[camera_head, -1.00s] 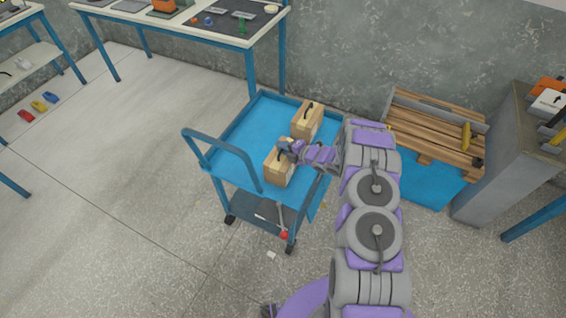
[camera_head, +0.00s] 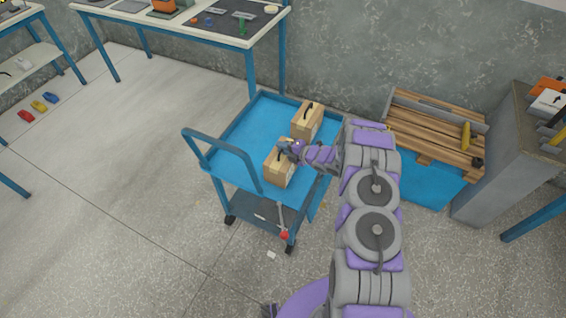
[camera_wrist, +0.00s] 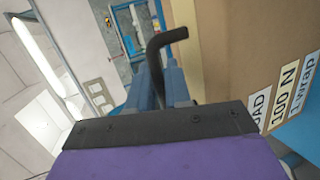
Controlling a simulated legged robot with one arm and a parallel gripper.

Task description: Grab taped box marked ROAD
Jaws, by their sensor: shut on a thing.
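The near wooden-coloured box (camera_head: 279,168) stands upright on the blue cart's top, with a dark handle on its lid. My gripper (camera_head: 289,149) is at the top of this box. In the wrist view my gripper (camera_wrist: 165,88) is shut on the bent black handle (camera_wrist: 158,45), which sticks out past the blue-grey fingers. I cannot tell whether the box is lifted.
A second similar box (camera_head: 308,121) with a handle stands just behind on the cart (camera_head: 240,135). The cart's push rail (camera_head: 222,143) is at left.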

